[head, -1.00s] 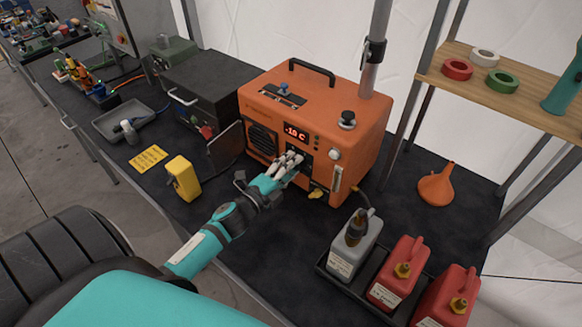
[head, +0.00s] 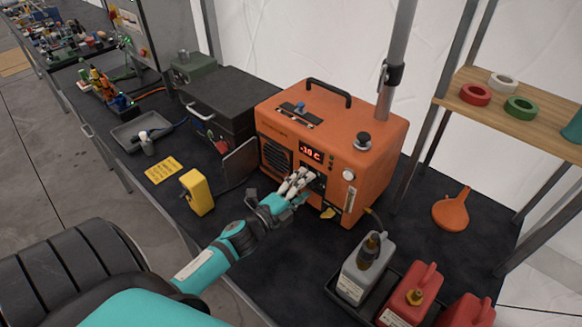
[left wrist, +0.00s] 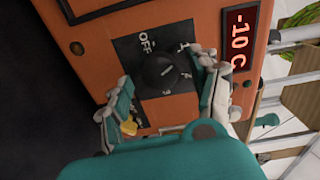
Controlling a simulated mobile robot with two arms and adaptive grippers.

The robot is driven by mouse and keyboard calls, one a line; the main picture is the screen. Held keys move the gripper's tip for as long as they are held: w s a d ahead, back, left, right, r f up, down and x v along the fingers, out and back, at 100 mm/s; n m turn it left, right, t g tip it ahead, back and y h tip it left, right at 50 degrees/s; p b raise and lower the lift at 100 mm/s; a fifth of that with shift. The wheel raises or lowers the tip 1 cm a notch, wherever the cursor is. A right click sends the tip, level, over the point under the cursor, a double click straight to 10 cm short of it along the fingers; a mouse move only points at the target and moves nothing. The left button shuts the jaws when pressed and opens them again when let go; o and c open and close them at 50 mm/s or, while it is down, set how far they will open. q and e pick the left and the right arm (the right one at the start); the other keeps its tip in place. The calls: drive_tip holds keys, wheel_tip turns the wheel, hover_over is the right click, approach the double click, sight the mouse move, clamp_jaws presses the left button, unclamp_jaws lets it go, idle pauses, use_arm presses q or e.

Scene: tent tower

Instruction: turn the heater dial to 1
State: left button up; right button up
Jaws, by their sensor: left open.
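The orange heater (head: 375,135) stands on the dark bench, its red display (head: 311,154) reading -10 C. In the left wrist view its black round dial (left wrist: 162,72) sits on a dark plate with OFF and 1 marked above it. A pale mark shows on the knob, but I cannot tell exactly which label it points to. My left gripper (left wrist: 165,82) is open, one finger on each side of the dial; contact is unclear. In the head view the left gripper (head: 295,183) is at the heater's front and hides the dial. My right gripper is not in view.
A yellow box (head: 197,192) stands left of my left arm. A grey can (head: 362,265) and red cans (head: 408,295) stand at the front right. An orange funnel (head: 451,211) is to the right. A black box (head: 220,97) stands left of the heater.

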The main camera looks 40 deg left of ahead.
use_arm(q)
drive_tip(key=s+a, duration=0.1)
drive_tip(key=s, duration=1)
drive_tip(key=shift+s, duration=0.2)
drive_tip(key=shift+r, duration=0.1)
